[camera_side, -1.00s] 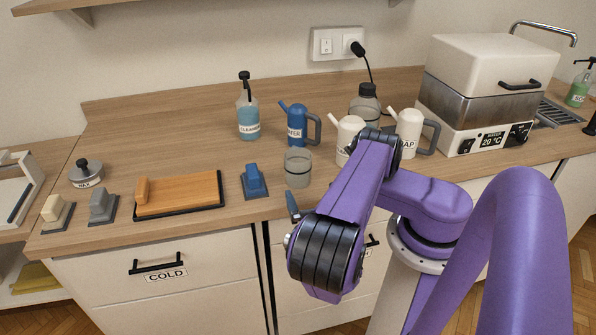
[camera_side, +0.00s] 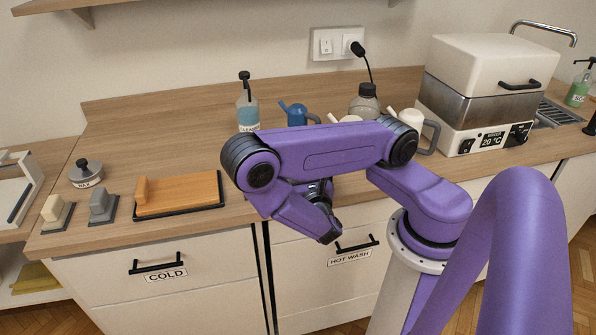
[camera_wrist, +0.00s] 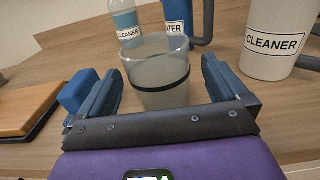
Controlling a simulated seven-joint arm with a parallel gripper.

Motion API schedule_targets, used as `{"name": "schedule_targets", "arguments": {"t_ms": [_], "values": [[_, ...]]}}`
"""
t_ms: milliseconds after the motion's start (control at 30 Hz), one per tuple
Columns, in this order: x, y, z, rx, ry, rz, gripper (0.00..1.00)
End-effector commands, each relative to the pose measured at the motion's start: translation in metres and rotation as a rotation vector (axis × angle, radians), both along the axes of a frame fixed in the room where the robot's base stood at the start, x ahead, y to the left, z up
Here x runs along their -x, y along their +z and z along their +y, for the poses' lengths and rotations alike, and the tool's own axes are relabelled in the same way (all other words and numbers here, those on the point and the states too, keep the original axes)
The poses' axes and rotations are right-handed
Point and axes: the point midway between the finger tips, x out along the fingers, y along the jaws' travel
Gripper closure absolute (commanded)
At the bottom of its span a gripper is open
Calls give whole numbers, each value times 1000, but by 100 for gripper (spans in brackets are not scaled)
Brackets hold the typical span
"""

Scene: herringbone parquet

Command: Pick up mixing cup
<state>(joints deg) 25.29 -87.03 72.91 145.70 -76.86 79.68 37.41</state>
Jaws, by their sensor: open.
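The mixing cup (camera_wrist: 160,72) is a translucent grey cup with a black band, standing upright on the wooden counter in the wrist view. My gripper (camera_wrist: 160,66) is open, with one finger to the left of the cup and one to the right. Gaps show between the cup and both fingers. I cannot tell how far the cup sits between the fingertips or just beyond them. In the side view my arm hides the cup and the gripper's fingers.
A blue block-like object (camera_wrist: 80,91) is close to the left finger. Behind the cup stand a clear cleaner bottle (camera_wrist: 126,22) and a blue water jug (camera_wrist: 178,14). A white cleaner jug (camera_wrist: 275,40) is at right. A wooden board (camera_side: 180,193) lies left on the counter (camera_side: 150,120).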

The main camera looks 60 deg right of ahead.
Motion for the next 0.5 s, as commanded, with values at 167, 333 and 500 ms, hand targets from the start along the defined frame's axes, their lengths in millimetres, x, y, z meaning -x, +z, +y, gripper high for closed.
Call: {"name": "schedule_targets", "arguments": {"t_ms": [167, 333, 500], "values": [[-16, -3, -16, -3, -10, -3, 0], [-28, -3, -27, -1, -6, -1, 0], [-32, -3, -30, 0, -2, -1, 0]]}}
